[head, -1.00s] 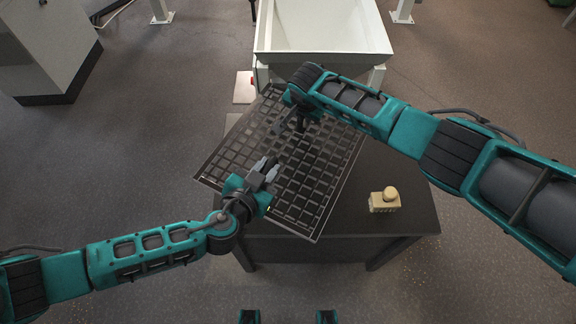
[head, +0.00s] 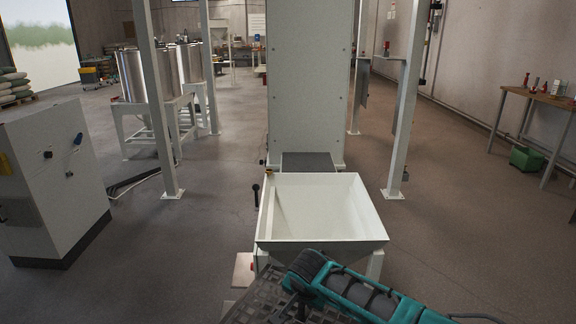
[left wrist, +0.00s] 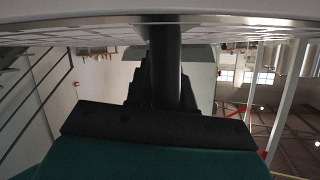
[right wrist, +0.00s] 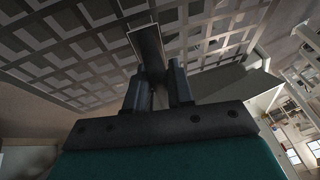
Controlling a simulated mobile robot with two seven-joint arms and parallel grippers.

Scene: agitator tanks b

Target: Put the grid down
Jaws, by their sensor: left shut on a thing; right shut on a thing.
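The grid, a dark flat lattice, shows only its far part at the bottom edge of the head view (head: 262,299); the rest is out of frame. In the right wrist view the grid (right wrist: 205,30) spreads above my right gripper (right wrist: 160,85), which is shut on a dark bar under it. In the left wrist view the grid (left wrist: 90,38) is seen nearly edge-on across the top. My left gripper (left wrist: 165,80) is shut on a dark upright part that meets the grid. My left arm is not in the head view.
A white hopper (head: 318,215) on legs stands just beyond the grid. A tall white column (head: 308,85) rises behind it. A white cabinet (head: 50,185) stands at the left. Floor is clear on both sides of the hopper.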

